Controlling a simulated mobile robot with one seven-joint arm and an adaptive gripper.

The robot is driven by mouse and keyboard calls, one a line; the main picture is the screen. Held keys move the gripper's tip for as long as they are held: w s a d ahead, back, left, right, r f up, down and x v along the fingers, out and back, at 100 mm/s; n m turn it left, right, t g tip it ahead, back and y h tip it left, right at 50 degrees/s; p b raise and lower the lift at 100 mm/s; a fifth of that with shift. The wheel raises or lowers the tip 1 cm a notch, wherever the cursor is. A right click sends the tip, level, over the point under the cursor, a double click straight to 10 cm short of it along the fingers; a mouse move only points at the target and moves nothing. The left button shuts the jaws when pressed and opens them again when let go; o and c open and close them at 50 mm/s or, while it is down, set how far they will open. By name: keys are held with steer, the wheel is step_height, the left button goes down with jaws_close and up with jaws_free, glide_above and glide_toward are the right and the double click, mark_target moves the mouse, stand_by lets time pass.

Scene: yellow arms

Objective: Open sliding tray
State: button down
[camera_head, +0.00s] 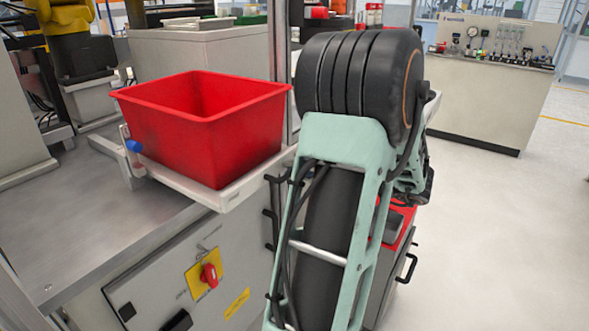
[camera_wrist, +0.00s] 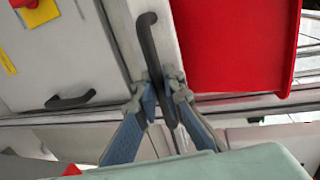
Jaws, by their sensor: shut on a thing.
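The sliding tray (camera_head: 236,188) is a pale, flat tray at the edge of the grey workbench in the head view. A red bin (camera_head: 205,115) stands on it, and a blue knob (camera_head: 134,146) shows at its left side. In the wrist view, my gripper (camera_wrist: 160,90) is shut on a black curved handle (camera_wrist: 148,42), with blue-grey fingers on both sides of it. The handle sits on a pale strip beside the red bin (camera_wrist: 235,45). In the head view my arm hides the gripper and handle.
Below the tray is a grey cabinet with a red rotary switch (camera_head: 208,275). Another black handle (camera_wrist: 70,99) is on a panel in the wrist view. A yellow arm (camera_head: 75,40) stands at the back left. Open floor (camera_head: 510,230) lies to the right.

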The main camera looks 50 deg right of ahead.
steer(key=c, duration=2)
jaws_free()
steer(key=v, duration=1.2)
